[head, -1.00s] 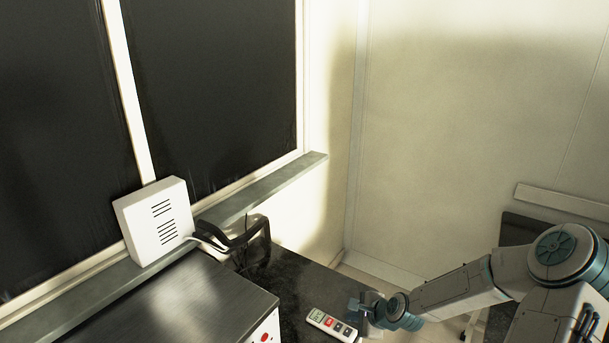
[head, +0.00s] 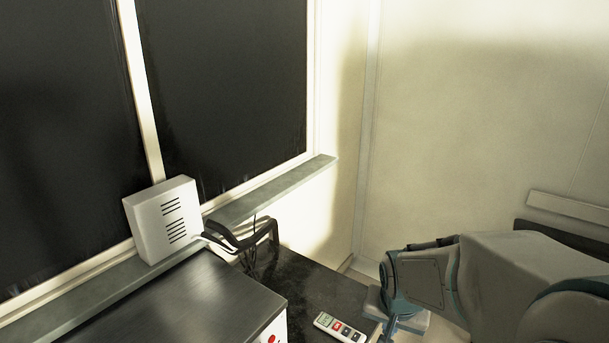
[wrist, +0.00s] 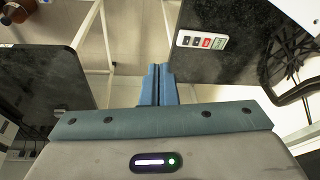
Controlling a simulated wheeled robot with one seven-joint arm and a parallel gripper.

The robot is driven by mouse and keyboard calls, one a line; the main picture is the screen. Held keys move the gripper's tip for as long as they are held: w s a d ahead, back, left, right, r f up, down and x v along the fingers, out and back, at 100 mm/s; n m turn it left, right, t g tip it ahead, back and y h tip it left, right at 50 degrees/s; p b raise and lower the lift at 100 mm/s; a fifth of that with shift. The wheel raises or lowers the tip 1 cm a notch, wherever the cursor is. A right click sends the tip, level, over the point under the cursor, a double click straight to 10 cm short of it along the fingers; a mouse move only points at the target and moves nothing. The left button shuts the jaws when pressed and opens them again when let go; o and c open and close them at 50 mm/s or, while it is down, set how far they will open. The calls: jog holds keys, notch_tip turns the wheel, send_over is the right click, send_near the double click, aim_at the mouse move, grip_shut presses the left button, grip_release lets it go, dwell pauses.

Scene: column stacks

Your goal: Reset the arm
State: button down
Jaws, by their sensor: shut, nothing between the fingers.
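My gripper (wrist: 158,84) shows in the wrist view with its two blue fingers together and nothing between them. It is to the left of the dark counter (wrist: 222,68), over the gap beside the counter's edge. In the head view my arm fills the lower right, and the fingers cannot be made out there. A white remote (head: 339,327) with red and dark buttons lies on the counter near its edge. It also shows in the wrist view (wrist: 202,41), apart from the fingers.
A metal-topped box (head: 190,300) and dark cables (head: 240,240) are on the counter's left. A white vented box (head: 163,220) stands by the window ledge (head: 270,190). Another dark surface (wrist: 40,55) lies left in the wrist view, with pale floor between.

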jog(key=s+a+r+n, duration=0.1)
jog(key=s+r+n, duration=0.3)
jog(key=s+r, duration=0.3)
jog(key=s, duration=0.4)
jog(key=shift+a+r+n+t+y+b, duration=0.15)
jog(key=shift+a+n+t+y+b, duration=0.15)
jog(key=shift+a+n+y, duration=0.1)
dwell(0.4)
